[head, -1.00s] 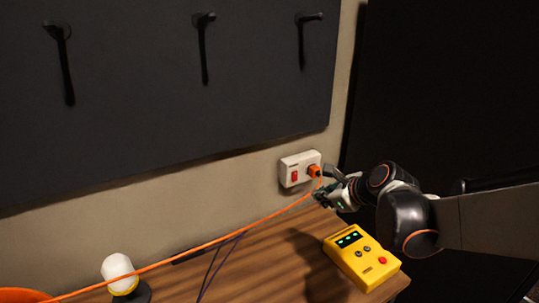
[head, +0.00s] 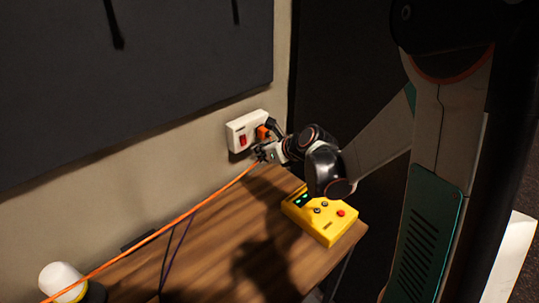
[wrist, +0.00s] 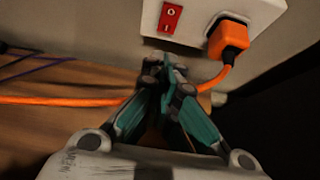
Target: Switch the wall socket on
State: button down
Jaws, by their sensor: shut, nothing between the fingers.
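The white wall socket (head: 240,129) is on the wall above the back of the desk. Its red rocker switch (head: 243,140) is on the left side, and an orange plug (head: 263,132) sits in the right side. In the wrist view the red switch (wrist: 170,18) carries white marks, and the orange plug (wrist: 229,39) is to its right. My gripper (head: 262,154) is just below the socket. In the wrist view my gripper (wrist: 165,72) is shut and empty, its fingertips below the switch and apart from it in the picture. Whether the switch is on cannot be told.
An orange cable (head: 180,218) runs from the plug across the desk (head: 215,240), passing behind my fingers in the wrist view. A yellow box (head: 320,217) with buttons and green lights stands below my arm. A white lamp (head: 62,281) is at the lower left.

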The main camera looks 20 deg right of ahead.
aim_at(244, 140)
jog(key=shift+w+a+f+b, duration=0.1)
jog(key=shift+w+a, duration=0.15)
jog(key=shift+w, duration=0.4)
jog(key=shift+w+a+f+b, duration=0.15)
jog(key=shift+w+a, duration=0.15)
jog(key=shift+w, duration=0.3)
jog(key=shift+w+a+b, duration=0.1)
jog(key=shift+w+a, duration=0.15)
jog(key=shift+w, duration=0.4)
jog(key=shift+w+a+f+b, duration=0.15)
jog(key=shift+w+f+b, duration=0.2)
jog(key=shift+f+b, duration=0.15)
jog(key=shift+w+r, duration=0.1)
jog(key=shift+r, duration=0.1)
